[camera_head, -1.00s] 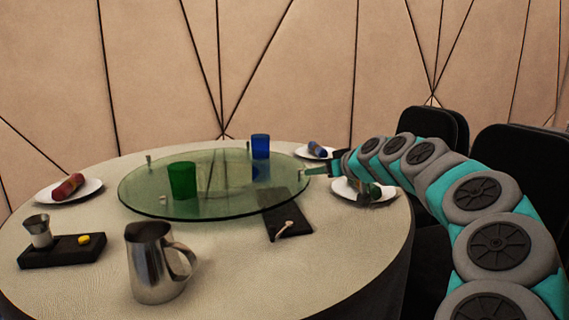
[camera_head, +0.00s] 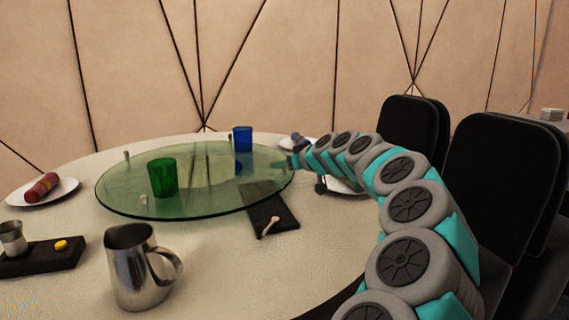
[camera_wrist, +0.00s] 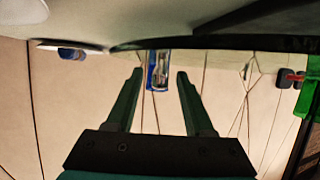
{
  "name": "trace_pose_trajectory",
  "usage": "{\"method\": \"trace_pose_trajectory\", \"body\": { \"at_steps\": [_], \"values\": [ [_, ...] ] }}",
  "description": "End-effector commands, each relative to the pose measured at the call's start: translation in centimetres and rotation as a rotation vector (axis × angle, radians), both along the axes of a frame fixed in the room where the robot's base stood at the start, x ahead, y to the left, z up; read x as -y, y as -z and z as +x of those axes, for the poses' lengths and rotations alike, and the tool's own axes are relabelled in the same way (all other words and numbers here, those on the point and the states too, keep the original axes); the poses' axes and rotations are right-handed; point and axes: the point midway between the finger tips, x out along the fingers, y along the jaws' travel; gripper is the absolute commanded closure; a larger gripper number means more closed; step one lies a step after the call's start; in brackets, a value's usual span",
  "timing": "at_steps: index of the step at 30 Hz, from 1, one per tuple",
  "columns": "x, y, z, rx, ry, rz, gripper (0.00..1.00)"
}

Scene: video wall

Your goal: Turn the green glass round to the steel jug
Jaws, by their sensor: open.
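The green glass (camera_head: 163,177) stands upright on the left part of a round glass turntable (camera_head: 205,203) on the table. A blue glass (camera_head: 242,138) stands at its back edge. The steel jug (camera_head: 138,268) stands on the table in front of the turntable, handle to the right. My gripper (camera_head: 284,162) is at the turntable's right rim; I cannot tell whether it touches. In the upside-down wrist view, my open fingers (camera_wrist: 157,78) have nothing between them; the blue glass (camera_wrist: 158,70) shows beyond. A green piece at that view's right edge seems to be the green glass (camera_wrist: 309,95).
A dark tray (camera_head: 270,217) with a small pale spoon-like item lies by the turntable's front right rim. A plate with a red roll (camera_head: 42,187) is at left, a tray with a metal cup (camera_head: 12,238) front left. Black chairs (camera_head: 500,190) stand at right.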

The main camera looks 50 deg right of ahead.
Motion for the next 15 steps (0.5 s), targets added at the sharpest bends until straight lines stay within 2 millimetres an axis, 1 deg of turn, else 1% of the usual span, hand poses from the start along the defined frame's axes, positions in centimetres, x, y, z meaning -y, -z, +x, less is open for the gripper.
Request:
{"method": "trace_pose_trajectory", "body": {
  "at_steps": [4,15],
  "values": [
    [0.01,-0.03,-0.02,0.0,0.0,0.0,0.47],
    [0.0,-0.05,-0.05,0.001,0.0,0.0,0.89]
  ]
}}
